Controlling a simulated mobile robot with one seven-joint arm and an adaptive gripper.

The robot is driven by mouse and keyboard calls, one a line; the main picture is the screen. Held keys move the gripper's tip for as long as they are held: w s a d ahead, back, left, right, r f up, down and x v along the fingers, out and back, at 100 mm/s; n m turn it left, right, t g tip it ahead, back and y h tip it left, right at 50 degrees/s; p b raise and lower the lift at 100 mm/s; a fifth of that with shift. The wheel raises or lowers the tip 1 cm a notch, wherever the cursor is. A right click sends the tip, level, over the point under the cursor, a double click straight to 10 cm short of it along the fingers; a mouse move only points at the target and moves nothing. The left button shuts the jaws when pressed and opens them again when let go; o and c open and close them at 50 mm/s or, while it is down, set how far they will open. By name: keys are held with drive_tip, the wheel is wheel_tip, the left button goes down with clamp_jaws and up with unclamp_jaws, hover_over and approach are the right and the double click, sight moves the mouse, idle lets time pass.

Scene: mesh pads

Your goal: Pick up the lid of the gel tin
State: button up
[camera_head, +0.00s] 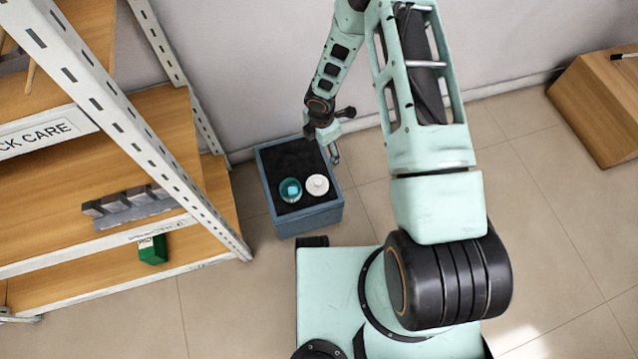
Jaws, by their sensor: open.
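A round teal open-looking tin or dish (291,190) with a brighter blue piece in it sits in the blue crate (312,221), on its dark bottom. Close to its right is a round white piece (317,185) with a small raised middle, which looks like a lid. It is too small to tell for certain which is the gel tin's lid. My gripper (341,134) is open and empty, by the crate's far right corner. It is apart from both round items, above and to the right of them in the picture.
A wooden shelf unit (90,185) with white metal posts stands left of the crate. It holds a grey slotted rack (130,205) and a green box (153,249). A wall is behind the crate. A wooden box (600,105) stands far right.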

drive_tip(key=s+f+n+g, duration=0.1)
drive_tip(key=s+f, duration=0.3)
drive_tip(key=f, duration=0.1)
drive_tip(key=b, duration=0.3)
hover_over(318, 182)
drive_tip(key=f, duration=0.5)
drive_tip(key=shift+w+d+f, duration=0.1)
drive_tip(key=shift+d+f, duration=0.15)
drive_tip(key=shift+d, duration=0.15)
drive_tip(key=f, duration=0.2)
drive_tip(key=a+f+b, duration=0.1)
drive_tip(key=f, duration=0.2)
drive_tip(key=shift+f+b, duration=0.1)
drive_tip(key=shift+b, duration=0.2)
drive_tip(key=c, duration=1.2)
